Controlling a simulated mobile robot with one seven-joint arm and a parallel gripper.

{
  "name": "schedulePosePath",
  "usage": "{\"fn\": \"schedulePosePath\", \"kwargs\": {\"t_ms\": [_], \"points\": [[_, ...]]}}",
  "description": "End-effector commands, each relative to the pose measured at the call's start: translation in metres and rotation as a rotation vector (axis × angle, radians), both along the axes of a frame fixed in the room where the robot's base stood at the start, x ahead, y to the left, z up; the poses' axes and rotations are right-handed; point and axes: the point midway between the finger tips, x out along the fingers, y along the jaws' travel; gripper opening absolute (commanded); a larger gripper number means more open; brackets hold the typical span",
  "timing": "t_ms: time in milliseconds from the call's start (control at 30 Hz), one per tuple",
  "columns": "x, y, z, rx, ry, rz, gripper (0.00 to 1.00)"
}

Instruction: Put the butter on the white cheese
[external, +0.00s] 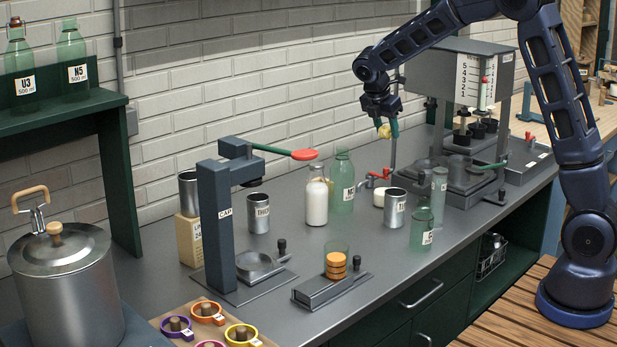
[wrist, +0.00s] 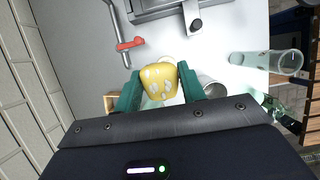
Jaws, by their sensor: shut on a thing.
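The butter (external: 384,132), a yellow lump, is held high above the counter. In the wrist view the butter (wrist: 158,79) shows pale patches and sits between the green fingers. My gripper (external: 388,128) is shut on it.
A red-handled tap (external: 378,175) is close behind the white round. The metal cup (external: 395,207), a green bottle (external: 342,182) and a milk bottle (external: 316,198) stand around it. A press with a scale (external: 470,85) is at the right.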

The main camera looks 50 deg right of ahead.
Motion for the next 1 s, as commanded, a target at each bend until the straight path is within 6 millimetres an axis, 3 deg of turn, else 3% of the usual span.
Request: {"fn": "schedulePosePath", "kwargs": {"t_ms": [433, 767, 1000], "points": [[0.000, 0.001, -0.095, 0.000, 0.002, -0.001, 0.18], [0.000, 0.000, -0.119, 0.000, 0.001, 0.000, 0.18], [0.000, 0.001, -0.149, 0.000, 0.002, 0.001, 0.18]]}}
